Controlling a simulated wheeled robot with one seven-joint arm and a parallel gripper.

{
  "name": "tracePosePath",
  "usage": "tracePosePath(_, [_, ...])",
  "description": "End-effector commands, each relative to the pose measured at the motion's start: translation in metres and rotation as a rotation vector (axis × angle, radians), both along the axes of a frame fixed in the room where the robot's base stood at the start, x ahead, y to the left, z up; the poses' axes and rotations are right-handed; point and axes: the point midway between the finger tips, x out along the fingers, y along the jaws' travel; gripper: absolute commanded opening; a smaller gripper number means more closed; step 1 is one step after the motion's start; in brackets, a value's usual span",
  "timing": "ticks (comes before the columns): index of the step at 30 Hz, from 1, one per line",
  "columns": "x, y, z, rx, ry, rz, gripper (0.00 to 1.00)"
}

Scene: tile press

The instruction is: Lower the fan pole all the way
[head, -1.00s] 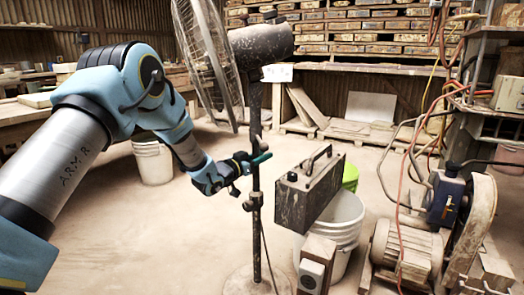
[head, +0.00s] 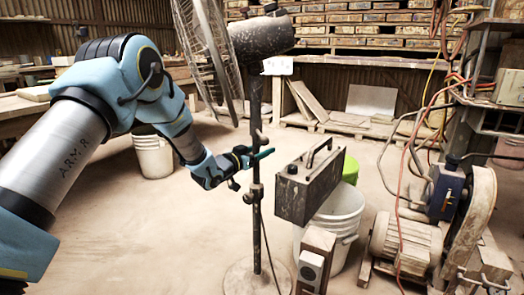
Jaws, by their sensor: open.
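The fan stands in the middle of the head view, its wire cage (head: 208,55) and dark motor housing (head: 262,36) at the top of a thin dark pole (head: 255,105). A collar with a knob (head: 253,193) sits on the pole below my gripper, and the round dusty base (head: 257,276) is on the floor. My gripper (head: 262,156) is open at the pole, above the collar. One teal finger reaches past the pole to the right. I cannot tell whether either finger touches the pole.
A dusty metal case (head: 308,190) stands close right of the pole, with a white bucket (head: 343,225) behind it. A motor and belt machine (head: 405,245) with loose hoses is at right.

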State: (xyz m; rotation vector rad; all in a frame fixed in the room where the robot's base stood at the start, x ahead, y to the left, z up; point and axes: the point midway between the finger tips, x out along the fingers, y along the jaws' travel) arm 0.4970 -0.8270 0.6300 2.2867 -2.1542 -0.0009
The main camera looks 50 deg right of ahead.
Motion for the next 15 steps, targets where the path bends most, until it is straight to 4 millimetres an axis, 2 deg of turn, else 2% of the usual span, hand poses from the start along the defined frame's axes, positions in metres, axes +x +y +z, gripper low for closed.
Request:
tracePosePath(5, [0.0, 0.024, 0.002, 0.002, 0.001, 0.002, 0.61])
tracePosePath(15, [-0.004, 0.088, 0.0, 0.003, 0.001, 0.003, 0.61])
